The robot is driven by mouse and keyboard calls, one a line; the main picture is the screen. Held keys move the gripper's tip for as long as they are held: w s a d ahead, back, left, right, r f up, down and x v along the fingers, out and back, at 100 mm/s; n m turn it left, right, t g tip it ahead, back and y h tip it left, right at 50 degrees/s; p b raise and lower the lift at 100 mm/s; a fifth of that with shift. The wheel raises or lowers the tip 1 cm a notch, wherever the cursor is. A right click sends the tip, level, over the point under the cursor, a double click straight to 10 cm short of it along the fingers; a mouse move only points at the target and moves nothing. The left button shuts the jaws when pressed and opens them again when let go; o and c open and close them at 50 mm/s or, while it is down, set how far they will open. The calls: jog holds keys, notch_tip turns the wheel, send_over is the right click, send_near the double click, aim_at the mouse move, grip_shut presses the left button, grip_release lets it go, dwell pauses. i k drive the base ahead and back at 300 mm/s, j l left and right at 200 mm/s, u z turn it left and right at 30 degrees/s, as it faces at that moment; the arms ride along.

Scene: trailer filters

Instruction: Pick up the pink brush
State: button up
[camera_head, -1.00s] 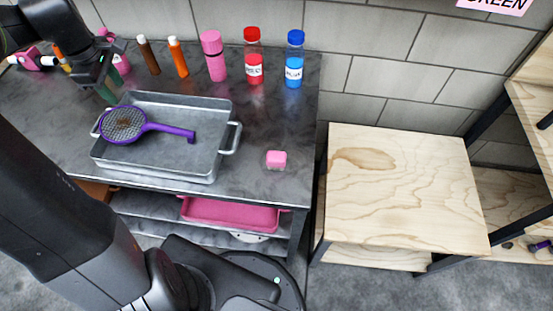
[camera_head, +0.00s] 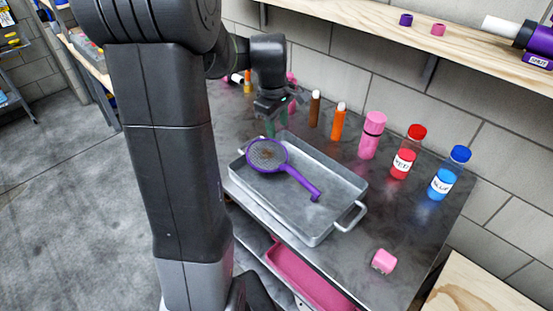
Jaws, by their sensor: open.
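I cannot make out a clear brush shape in pink. A small pink piece (camera_head: 292,78) shows just behind my gripper, partly hidden by it, and I cannot tell what it is. A pink, white and black item (camera_head: 236,79) lies further back on the metal table and is partly hidden by my arm. My gripper (camera_head: 279,113) hangs over the back of the table, beyond the far edge of the metal tray. It is open, with nothing visible between its fingers.
The metal tray (camera_head: 345,182) holds a purple-handled round mesh tool (camera_head: 290,168). Brown (camera_head: 314,110) and orange (camera_head: 338,122) tubes, a pink bottle (camera_head: 372,137), a red bottle (camera_head: 404,158) and a blue bottle (camera_head: 446,178) line the wall side. A pink block (camera_head: 384,261) sits near the front.

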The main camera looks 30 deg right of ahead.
aim_at(385, 262)
jog(key=z, duration=2.9)
jog(key=u, duration=2.9)
jog(key=k+l+z, duration=0.2)
jog(key=k, duration=0.3)
jog(key=k+l+z, duration=0.2)
jog(key=k+l, duration=0.2)
jog(key=k, duration=0.05)
